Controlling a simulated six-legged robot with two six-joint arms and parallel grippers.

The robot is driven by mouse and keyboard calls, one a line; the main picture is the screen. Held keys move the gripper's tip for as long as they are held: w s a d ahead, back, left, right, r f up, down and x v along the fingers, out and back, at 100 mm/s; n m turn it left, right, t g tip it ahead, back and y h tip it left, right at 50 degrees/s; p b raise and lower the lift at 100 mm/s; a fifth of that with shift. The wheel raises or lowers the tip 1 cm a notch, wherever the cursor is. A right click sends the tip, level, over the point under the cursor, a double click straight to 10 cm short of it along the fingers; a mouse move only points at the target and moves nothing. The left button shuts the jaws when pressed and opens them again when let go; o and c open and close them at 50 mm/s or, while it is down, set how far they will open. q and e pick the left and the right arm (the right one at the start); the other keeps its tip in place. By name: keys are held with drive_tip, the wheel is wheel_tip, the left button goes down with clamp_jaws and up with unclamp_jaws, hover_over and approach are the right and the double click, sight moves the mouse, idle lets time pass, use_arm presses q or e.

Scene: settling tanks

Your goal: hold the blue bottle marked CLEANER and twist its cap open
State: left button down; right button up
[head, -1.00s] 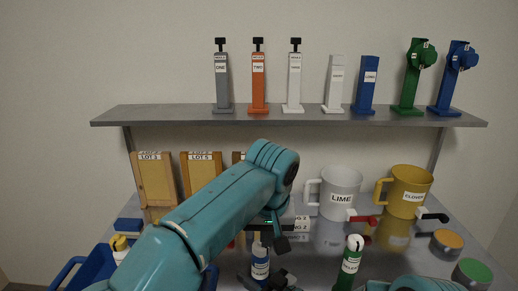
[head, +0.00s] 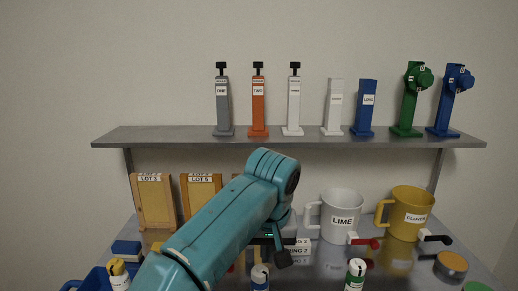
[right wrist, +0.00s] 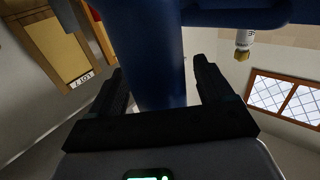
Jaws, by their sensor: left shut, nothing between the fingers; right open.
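The blue bottle (head: 260,283) with a white label and pale cap stands at the bottom centre of the head view; its lower part is cut off and the label is too small to read. My left gripper (head: 282,258) is shut and empty, fingers down, just right of and above the cap.
A green bottle (head: 355,276) stands to the right. Behind are a white LIME mug (head: 341,222) and a yellow CLOVER mug (head: 412,218). A blue crate (head: 88,284) with a yellow-capped bottle (head: 118,275) is at left. A shelf (head: 290,141) runs above the table.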

drive_tip(key=v, duration=1.2)
drive_tip(key=shift+s, duration=0.15)
